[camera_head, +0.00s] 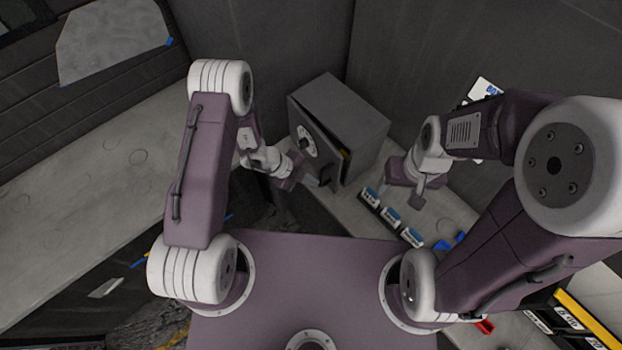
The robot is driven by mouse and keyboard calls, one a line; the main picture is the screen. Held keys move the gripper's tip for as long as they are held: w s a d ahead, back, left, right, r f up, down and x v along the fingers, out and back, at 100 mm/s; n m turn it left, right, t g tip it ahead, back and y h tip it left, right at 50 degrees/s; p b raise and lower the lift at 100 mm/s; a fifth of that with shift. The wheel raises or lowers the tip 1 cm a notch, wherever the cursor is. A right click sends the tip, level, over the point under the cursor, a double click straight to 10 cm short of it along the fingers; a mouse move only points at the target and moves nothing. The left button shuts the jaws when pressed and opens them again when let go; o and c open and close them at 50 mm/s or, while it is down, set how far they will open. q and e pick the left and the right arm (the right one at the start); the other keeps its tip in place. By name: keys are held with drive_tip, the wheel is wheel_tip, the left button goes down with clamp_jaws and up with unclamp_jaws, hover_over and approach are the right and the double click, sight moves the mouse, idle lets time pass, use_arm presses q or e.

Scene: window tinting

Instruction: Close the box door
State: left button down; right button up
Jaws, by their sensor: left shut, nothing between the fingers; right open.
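The box is a dark grey safe-like case (345,103) on the grey bench, in the middle of the head view. Its door (318,143) carries a round light dial (307,141) and a dark handle. The door stands slightly ajar, with a dark gap along its right edge and something yellow showing there. My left gripper (311,183) is shut and empty, just below the door's lower part near the handle; I cannot tell whether it touches the door. My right gripper (417,197) is open and empty above the bench, to the right of the box.
Several small blue-and-white containers (391,218) stand in a row on the bench right of the box, below my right gripper. A blue item (441,245) lies further right. Dark walls stand behind the box. A long grey counter (85,190) runs along the left.

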sight(322, 177)
use_arm(q)
drive_tip(key=d+b, duration=0.1)
drive_tip(key=w+d+n, duration=0.1)
drive_tip(key=d, duration=0.1)
drive_tip(key=shift+w+d+f+t+b, duration=0.1)
drive_tip(key=shift+w+d+t+b, duration=0.1)
drive_tip(key=shift+t+b, duration=0.2)
drive_tip(key=shift+n, duration=0.3)
drive_tip(key=shift+r, duration=0.2)
drive_tip(key=shift+w, duration=0.1)
